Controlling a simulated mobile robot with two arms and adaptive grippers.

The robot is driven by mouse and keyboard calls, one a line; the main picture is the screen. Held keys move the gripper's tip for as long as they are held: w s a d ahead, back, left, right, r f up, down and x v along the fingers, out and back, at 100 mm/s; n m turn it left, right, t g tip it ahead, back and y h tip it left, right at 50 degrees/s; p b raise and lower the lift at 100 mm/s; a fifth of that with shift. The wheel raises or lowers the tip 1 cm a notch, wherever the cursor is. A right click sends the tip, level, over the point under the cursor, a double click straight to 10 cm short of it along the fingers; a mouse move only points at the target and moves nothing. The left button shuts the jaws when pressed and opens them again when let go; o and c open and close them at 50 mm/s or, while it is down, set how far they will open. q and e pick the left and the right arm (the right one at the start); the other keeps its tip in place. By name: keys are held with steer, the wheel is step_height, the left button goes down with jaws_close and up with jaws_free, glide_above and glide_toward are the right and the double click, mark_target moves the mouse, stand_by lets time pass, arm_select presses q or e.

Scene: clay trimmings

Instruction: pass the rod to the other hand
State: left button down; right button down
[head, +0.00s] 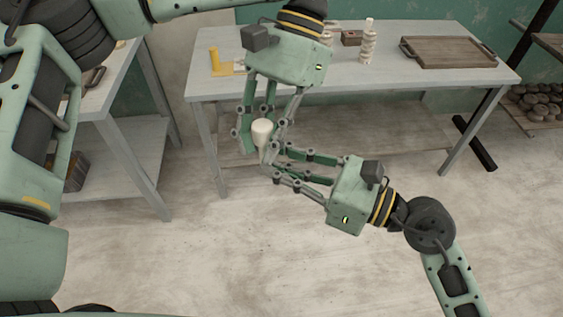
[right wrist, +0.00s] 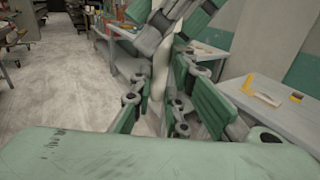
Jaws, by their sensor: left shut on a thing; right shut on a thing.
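The rod (head: 262,132) is a short cream-white piece with a thick rounded upper end, held in the air between my two grippers. My left gripper (head: 261,143) reaches down from above and is shut on it, with fingers on both sides. My right gripper (head: 270,165) reaches in from the lower right and is shut on its lower part. The fingers hide much of that lower part. In the right wrist view the rod (right wrist: 158,75) stands as a pale, slightly tilted shape between the fingers, with the left gripper's fingers crossing above.
A grey table (head: 215,90) stands behind the grippers. It bears a wooden tray (head: 450,52), a pale stacked bottle-like piece (head: 368,42), a small brown box (head: 351,38) and a yellow item (head: 214,61). Another table (head: 130,72) stands at left. The floor below is clear.

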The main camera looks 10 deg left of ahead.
arm_select(q)
steer(key=c, duration=1.4)
jaws_free()
steer(key=shift+c, duration=0.2)
